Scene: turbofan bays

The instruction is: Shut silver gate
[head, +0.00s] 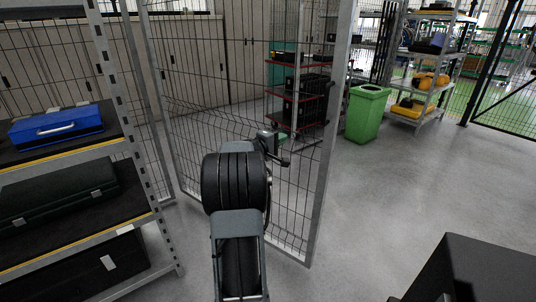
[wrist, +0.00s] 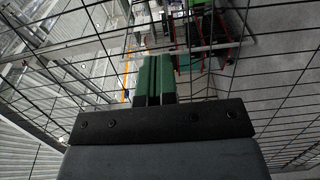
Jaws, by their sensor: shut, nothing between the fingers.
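The silver gate (head: 324,150) is a tall mesh panel with a silver frame, standing ajar at an angle in the middle of the head view. Its free upright is on the right, near the open floor. My arm reaches forward to the mesh, and the arm's end is in front of the panel, left of that upright. In the wrist view my gripper (wrist: 154,62) shows two green fingers pressed together with nothing between them. Black mesh wires cross that view close around the fingers. I cannot tell whether the fingers touch the mesh.
A shelf rack at left holds a blue case (head: 57,125) and a dark green case (head: 60,193). A green bin (head: 367,114) and a rack with yellow items (head: 430,80) stand at back right. A black box-like thing (head: 470,270) is at front right. Grey floor (head: 400,190) between is clear.

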